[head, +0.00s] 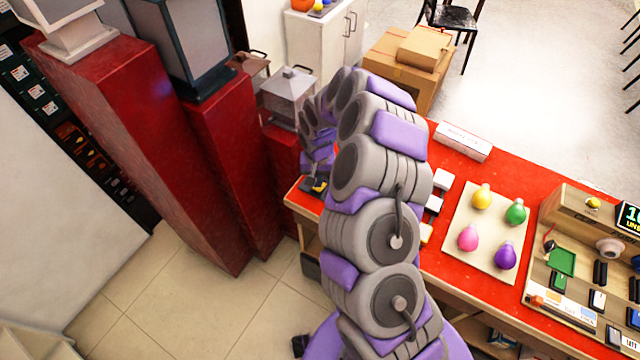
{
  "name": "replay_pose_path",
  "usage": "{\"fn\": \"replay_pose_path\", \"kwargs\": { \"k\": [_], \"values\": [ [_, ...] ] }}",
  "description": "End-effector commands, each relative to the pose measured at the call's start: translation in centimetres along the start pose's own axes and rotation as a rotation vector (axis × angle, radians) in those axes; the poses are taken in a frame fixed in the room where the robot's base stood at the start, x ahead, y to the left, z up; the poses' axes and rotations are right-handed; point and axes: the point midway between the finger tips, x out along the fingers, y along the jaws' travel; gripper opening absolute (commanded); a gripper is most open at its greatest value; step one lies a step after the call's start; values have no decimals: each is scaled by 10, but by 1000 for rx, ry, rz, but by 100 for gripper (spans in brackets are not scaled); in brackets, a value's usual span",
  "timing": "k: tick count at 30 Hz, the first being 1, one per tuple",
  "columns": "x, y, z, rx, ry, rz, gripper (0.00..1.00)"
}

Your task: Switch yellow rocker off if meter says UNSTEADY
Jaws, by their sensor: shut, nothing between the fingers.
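A meter (629,216) with a dark screen stands at the right edge of the head view. A small yellowish piece (426,236) shows beside my arm on the red table, below white-and-black pieces (433,205). It may be the yellow rocker; my arm partly hides it, and its position cannot be told. My gripper (318,186) is shut and empty near the table's left end, apart from these pieces.
A cream board (457,222) holds yellow, green, pink and purple bulbs. A wooden console (559,216) with several switches stands at right. A white box (463,141) lies at the table's back. Red pedestals (232,170) with lanterns stand left of the red table (510,164).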

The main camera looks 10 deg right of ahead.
Motion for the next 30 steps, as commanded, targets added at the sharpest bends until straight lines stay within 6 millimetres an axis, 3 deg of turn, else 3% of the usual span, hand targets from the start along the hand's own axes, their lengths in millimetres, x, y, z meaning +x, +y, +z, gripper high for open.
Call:
{"fn": "replay_pose_path", "kwargs": {
  "k": [30],
  "values": [
    [11,0,0,0,0,0,0]
  ]
}}
